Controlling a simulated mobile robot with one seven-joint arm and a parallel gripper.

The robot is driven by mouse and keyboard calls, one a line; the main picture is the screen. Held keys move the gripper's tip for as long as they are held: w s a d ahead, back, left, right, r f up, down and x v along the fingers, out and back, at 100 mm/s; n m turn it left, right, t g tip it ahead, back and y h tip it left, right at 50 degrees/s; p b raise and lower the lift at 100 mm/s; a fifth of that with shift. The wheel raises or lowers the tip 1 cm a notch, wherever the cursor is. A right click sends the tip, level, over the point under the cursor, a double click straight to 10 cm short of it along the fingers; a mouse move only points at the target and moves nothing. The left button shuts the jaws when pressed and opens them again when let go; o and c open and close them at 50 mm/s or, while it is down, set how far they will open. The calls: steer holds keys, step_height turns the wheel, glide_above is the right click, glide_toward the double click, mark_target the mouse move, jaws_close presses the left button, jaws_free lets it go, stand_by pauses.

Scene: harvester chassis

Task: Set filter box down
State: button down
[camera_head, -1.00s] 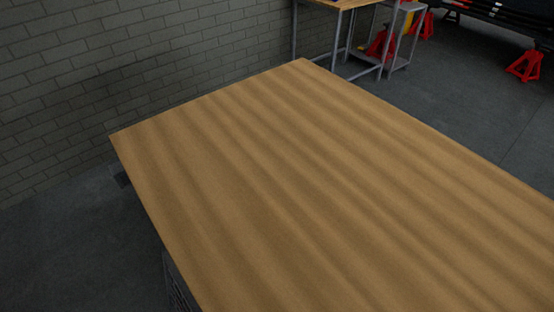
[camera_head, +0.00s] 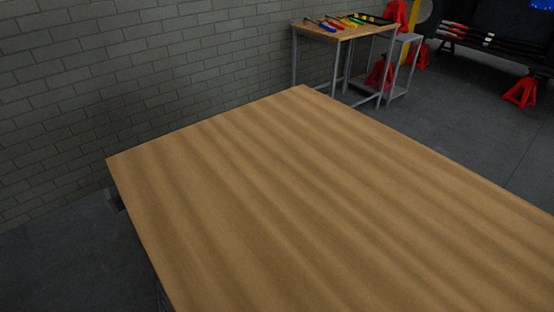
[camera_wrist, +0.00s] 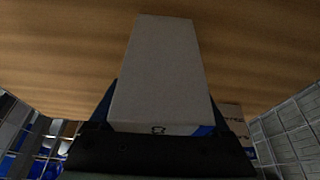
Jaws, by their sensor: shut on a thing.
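The filter box (camera_wrist: 160,68) is a plain grey-brown box with a blue patch at its near end, in the middle of the wrist view. My gripper (camera_wrist: 164,112) is shut on it, with dark fingers along both sides of its near part. Beyond the box is a brown wooden surface (camera_wrist: 65,60). I cannot tell whether the box touches it. The head view shows a large bare wooden tabletop (camera_head: 300,200), with neither box nor gripper in sight.
In the head view, a brick wall (camera_head: 130,70) runs behind the table. A small bench (camera_head: 345,30) with tools stands beyond it.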

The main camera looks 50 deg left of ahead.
jaws_free()
steer(key=shift+f, duration=0.1)
steer(key=p+v, duration=0.2)
steer(key=v, duration=0.5)
steer(key=shift+s+r+p, duration=0.1)
steer(key=shift+r+p, duration=0.25)
steer(key=shift+r, duration=0.05)
